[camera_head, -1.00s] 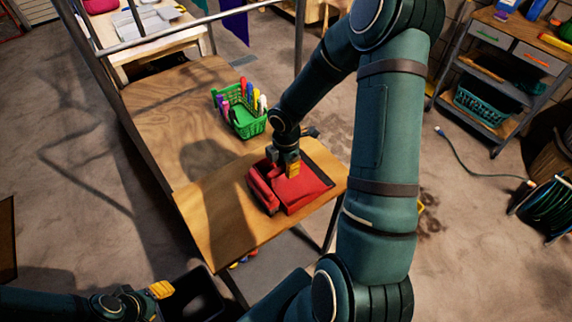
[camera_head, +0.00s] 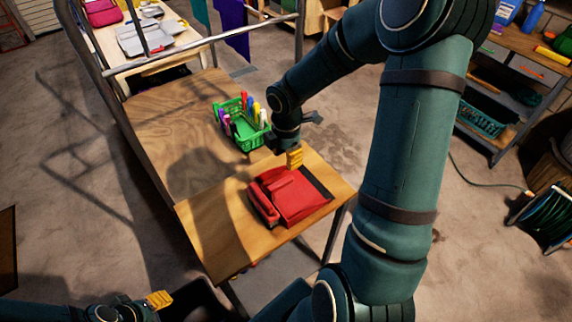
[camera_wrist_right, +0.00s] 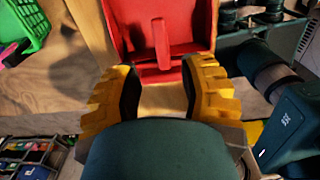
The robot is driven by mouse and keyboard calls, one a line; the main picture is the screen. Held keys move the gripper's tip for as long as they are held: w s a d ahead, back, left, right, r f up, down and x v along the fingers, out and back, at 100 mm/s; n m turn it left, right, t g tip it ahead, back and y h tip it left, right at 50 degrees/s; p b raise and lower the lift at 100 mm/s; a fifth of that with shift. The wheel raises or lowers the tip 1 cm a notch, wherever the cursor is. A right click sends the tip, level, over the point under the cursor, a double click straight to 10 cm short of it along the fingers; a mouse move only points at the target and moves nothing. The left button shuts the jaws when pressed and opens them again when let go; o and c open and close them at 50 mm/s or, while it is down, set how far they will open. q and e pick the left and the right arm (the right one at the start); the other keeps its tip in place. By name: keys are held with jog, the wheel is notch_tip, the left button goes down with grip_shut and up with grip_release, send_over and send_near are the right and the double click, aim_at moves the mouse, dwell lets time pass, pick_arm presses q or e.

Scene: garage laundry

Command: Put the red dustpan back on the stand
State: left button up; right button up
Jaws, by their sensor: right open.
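The red dustpan (camera_head: 300,200) lies flat on the front end of the wooden surface (camera_head: 215,235) of the stand. Its dark strip faces right, and a raised red part is at its left side. My right gripper (camera_head: 294,159) is above the dustpan's far edge, apart from it and empty. In the right wrist view the open yellow fingers (camera_wrist_right: 160,80) have the dustpan (camera_wrist_right: 162,30) beyond them, its handle pointing between them. My left gripper (camera_head: 159,299) is low at the left, away from the stand; its opening is not clear.
A green basket (camera_head: 243,138) with colored markers stands just behind the dustpan. A metal rail (camera_head: 205,42) crosses above the back. A workbench with a teal basket (camera_head: 480,118) is at the right, with a hose reel (camera_head: 545,218) on the floor.

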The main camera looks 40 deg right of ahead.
jog(key=a+f+m, duration=0.1)
jog(key=a, duration=0.1)
jog(key=a+f+m+y, duration=0.1)
jog(key=a, duration=0.2)
jog(key=a+f+m+y, duration=0.1)
jog(key=a, duration=0.1)
jog(key=shift+w+a+f+t, duration=0.1)
jog(key=shift+w+a+t, duration=0.2)
jog(key=shift+w, duration=0.1)
jog(key=s+a+f+m, duration=0.1)
jog(key=a+f+m, duration=0.2)
jog(key=a, duration=0.2)
jog(key=s+a+f+m+y, duration=0.1)
jog(key=a+f+m, duration=0.2)
jog(key=a+m, duration=0.1)
jog(key=s+a+f+m+t+y, duration=0.1)
jog(key=a+f+m, duration=0.2)
jog(key=a, duration=0.3)
jog(key=shift+s+a+f+m, duration=0.2)
jog(key=shift+a+f+m, duration=0.1)
jog(key=shift+a+m, duration=0.1)
jog(key=s+a+f+m, duration=0.1)
jog(key=m, duration=0.1)
jog(key=s+a+f+m, duration=0.1)
jog(key=s+f+m, duration=0.1)
jog(key=m, duration=0.1)
jog(key=shift+s+a+t, duration=0.15)
jog(key=shift+a+t, duration=0.15)
jog(key=shift+a, duration=0.05)
